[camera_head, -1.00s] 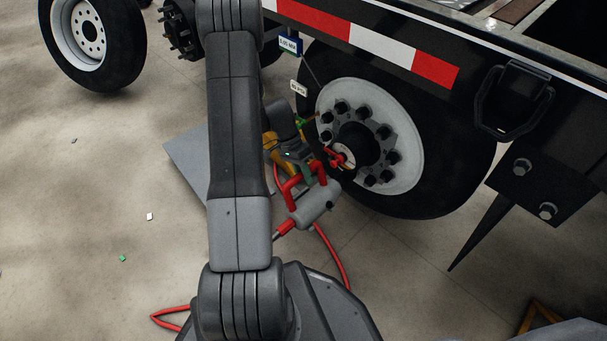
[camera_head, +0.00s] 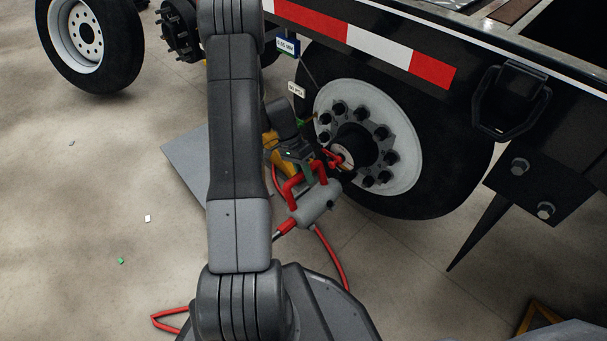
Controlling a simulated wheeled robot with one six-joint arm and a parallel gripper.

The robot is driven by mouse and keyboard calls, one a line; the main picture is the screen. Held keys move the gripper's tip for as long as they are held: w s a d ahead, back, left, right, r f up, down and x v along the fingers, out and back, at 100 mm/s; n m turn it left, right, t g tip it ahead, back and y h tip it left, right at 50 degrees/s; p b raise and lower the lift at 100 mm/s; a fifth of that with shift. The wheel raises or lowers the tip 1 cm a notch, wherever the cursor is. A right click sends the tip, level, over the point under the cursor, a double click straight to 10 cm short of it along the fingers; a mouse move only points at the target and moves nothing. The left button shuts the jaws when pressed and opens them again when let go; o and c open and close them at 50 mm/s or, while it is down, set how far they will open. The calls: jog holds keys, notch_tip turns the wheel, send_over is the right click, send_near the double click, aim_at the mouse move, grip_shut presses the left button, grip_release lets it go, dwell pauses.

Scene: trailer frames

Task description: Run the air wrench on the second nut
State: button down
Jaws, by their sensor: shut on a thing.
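The air wrench (camera_head: 318,203) is grey with a red handle frame and a red hose at its rear. My gripper (camera_head: 307,172) is shut on the air wrench, in front of the mounted wheel; its fingers are partly hidden by my arm and the wrench. The wheel (camera_head: 407,182) has a light rim with a ring of dark nuts (camera_head: 382,132) around a black hub. The wrench's front end points at the lower left of the hub. I cannot tell whether its socket sits on a nut, or which nut is the second.
The trailer's side rail (camera_head: 375,48) with red and white tape runs above the wheel. A loose wheel (camera_head: 127,60) and a bare hub (camera_head: 180,31) are at the back left. A grey plate (camera_head: 185,165) lies on the floor. The red hose (camera_head: 330,259) trails below the wrench.

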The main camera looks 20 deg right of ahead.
aim_at(289, 184)
jog(key=shift+w+d, duration=0.35)
jog(key=shift+d, duration=0.35)
dwell(1.1)
jog(key=shift+a, duration=0.1)
jog(key=shift+s+a+b, duration=0.2)
jog(key=shift+s+a, duration=0.3)
jog(key=shift+a, duration=0.65)
jog(key=shift+s+a+b, duration=0.15)
jog(key=shift+s+a, duration=0.35)
jog(key=shift+a, duration=0.6)
jog(key=shift+s+a+b, duration=0.2)
jog(key=shift+s+a, duration=0.3)
jog(key=shift+a, duration=0.65)
jog(key=shift+w+r, duration=0.1)
